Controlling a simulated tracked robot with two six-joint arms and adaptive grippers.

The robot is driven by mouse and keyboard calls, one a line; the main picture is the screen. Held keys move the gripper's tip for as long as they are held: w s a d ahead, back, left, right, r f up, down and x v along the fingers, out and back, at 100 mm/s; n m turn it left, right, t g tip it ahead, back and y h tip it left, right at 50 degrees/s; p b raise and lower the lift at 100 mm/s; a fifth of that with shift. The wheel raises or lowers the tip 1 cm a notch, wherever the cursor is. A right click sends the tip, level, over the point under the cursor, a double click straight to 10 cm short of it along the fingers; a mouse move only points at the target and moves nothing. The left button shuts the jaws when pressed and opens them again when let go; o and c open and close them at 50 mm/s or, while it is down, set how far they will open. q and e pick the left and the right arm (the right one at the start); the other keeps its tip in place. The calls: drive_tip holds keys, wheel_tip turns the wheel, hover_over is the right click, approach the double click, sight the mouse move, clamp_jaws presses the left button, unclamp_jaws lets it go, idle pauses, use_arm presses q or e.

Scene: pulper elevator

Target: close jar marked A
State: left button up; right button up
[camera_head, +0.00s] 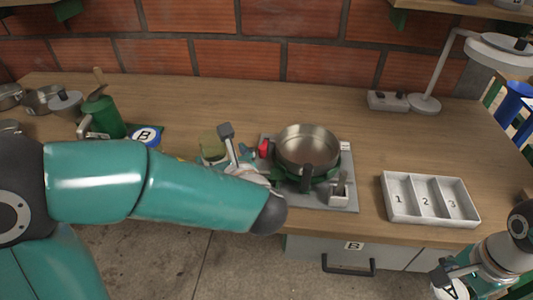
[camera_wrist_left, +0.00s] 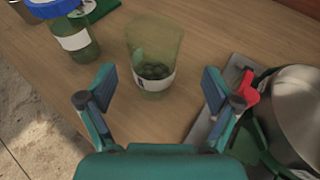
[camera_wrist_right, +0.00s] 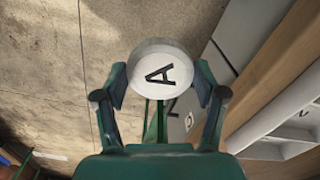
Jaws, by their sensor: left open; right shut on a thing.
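An open greenish see-through jar (camera_wrist_left: 154,50) with a white label and dark pieces at its bottom stands upright on the wooden bench. Its letter is not readable. In the head view the jar (camera_head: 212,146) shows just behind my left forearm. My left gripper (camera_wrist_left: 157,82) is open, its fingers spread either side of the jar's near side; contact cannot be told. A round white lid marked A (camera_wrist_right: 160,68) is held by my right gripper (camera_wrist_right: 160,82), shut on it. In the head view that lid (camera_head: 450,290) is at the bottom right, off the bench front.
A blue-lidded jar B (camera_head: 145,134) stands left of the open jar. A pan (camera_head: 307,148) on a burner stands close on its right, with a red part (camera_wrist_left: 246,84) near my left fingers. A tray (camera_head: 428,213) numbered 1, 2, 3 lies at the right.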

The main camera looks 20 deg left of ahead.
sight(216, 152)
use_arm(q)
drive_tip(key=x, duration=0.4)
drive_tip(key=shift+s+a+r, duration=0.15)
drive_tip(key=shift+a+r, duration=0.05)
drive_tip(key=shift+a, duration=0.25)
drive_tip(key=shift+w+a+f, duration=0.15)
drive_tip(key=shift+w+a, duration=0.1)
drive_tip(key=shift+w, duration=0.05)
drive_tip(key=c, duration=1.4)
